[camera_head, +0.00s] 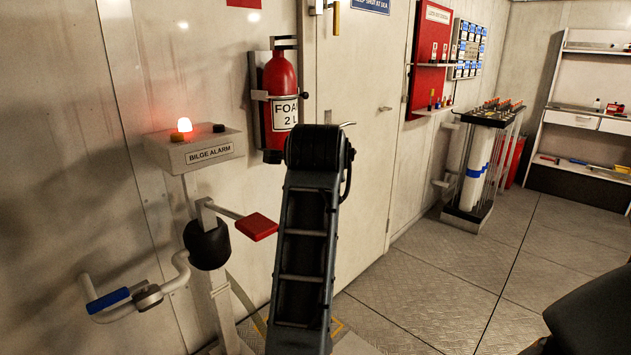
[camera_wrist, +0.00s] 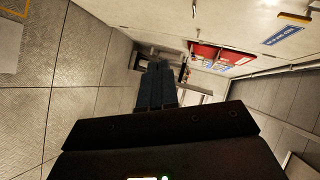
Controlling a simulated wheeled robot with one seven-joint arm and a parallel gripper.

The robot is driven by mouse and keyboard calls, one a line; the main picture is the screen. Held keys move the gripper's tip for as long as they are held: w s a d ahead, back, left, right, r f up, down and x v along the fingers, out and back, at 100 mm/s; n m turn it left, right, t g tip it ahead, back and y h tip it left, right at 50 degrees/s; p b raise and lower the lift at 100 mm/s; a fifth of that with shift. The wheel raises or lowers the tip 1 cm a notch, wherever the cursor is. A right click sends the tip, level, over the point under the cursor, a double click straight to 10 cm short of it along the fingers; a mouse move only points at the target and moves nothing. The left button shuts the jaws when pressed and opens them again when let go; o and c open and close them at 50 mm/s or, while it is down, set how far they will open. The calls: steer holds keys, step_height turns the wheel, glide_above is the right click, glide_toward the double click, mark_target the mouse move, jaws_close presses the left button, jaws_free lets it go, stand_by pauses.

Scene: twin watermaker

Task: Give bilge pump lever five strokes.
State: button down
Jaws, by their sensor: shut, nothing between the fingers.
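The bilge pump (camera_head: 207,246) is a round black body on a pale post at the left in the head view. Its lever is a grey bar with a flat red grip (camera_head: 257,226), sticking out to the right and sloping slightly down. My dark arm rises just right of the red grip. In the wrist view my gripper (camera_wrist: 157,66) is shut and empty, its fingers together and facing along the room. The head view does not clearly show the fingers. The pump and lever are out of the wrist view.
The bilge alarm box (camera_head: 196,149) above the pump has its red lamp (camera_head: 185,125) lit. A blue-handled valve (camera_head: 108,300) is on the pipe lower left. A fire extinguisher (camera_head: 281,86) hangs behind my arm. The floor (camera_head: 455,285) at right is mostly clear.

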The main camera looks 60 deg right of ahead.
steer(key=s+a+f+n+t+y, duration=0.25)
steer(key=a+f+n+t, duration=0.35)
steer(key=a+n, duration=0.45)
steer(key=s+a+f+n+t+y, duration=0.1)
steer(key=a+f+n+t+y, duration=0.35)
steer(key=n, duration=0.95)
steer(key=s+a+f+n+y, duration=0.2)
steer(key=s+a+f+y, duration=0.1)
steer(key=s+a, duration=0.7)
steer(key=s+a+f+n+y, duration=0.2)
steer(key=s+a+f, duration=0.3)
steer(key=s+a, duration=0.6)
steer(key=shift+s+a+n+y, duration=0.15)
steer(key=shift+s+n+y, duration=0.3)
steer(key=shift+s, duration=0.6)
